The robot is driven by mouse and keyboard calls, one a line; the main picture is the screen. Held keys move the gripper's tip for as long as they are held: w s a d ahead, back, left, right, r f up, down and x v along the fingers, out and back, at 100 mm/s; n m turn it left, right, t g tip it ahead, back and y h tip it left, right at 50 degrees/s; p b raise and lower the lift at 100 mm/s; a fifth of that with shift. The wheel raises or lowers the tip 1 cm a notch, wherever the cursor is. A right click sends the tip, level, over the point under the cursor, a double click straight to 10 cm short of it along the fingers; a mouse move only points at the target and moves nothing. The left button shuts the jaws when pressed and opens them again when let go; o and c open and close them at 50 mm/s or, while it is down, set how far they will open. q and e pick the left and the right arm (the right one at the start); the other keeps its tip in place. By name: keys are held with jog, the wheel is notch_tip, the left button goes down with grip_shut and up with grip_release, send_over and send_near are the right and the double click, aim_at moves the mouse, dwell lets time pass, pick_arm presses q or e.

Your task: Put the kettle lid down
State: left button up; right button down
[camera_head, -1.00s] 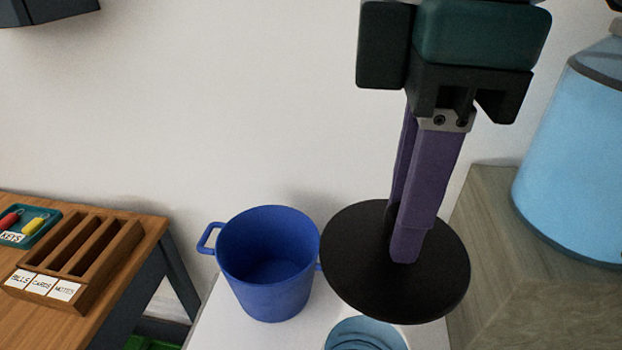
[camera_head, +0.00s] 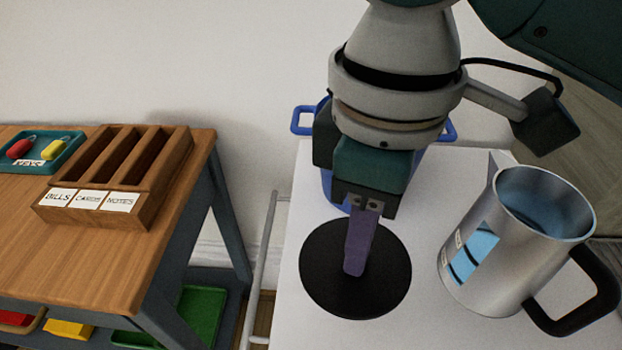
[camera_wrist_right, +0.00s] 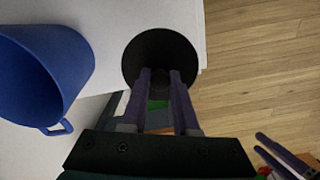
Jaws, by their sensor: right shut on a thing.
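The kettle lid (camera_head: 322,280) is a flat black disc at the lower middle of the head view. My right gripper (camera_head: 355,268) is shut on it from above, and its purple fingers stand at the disc's middle. The lid is over the white tabletop (camera_head: 300,230); I cannot tell whether it touches. The wrist view shows the lid (camera_wrist_right: 160,45) near the table edge. The open-topped silver kettle (camera_head: 490,265), with a black handle, stands to its right. My left gripper (camera_wrist_right: 262,142) shows at the wrist view's lower right, fingers apart and empty.
A blue pot (camera_wrist_right: 40,65) stands behind the lid, mostly hidden by my right arm in the head view. A wooden desk (camera_head: 90,245) with a letter sorter (camera_head: 150,205) and a key tray (camera_head: 65,150) is at left, across a gap. Bare tabletop separates lid and kettle.

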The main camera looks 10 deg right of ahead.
aim_at(352, 281)
notch_tip(352, 281, down, 8)
jog(key=shift+f+b, duration=0.1)
jog(key=shift+b, duration=0.75)
notch_tip(352, 281, down, 4)
jog(key=shift+r+b, duration=0.15)
jog(key=shift+b, duration=0.5)
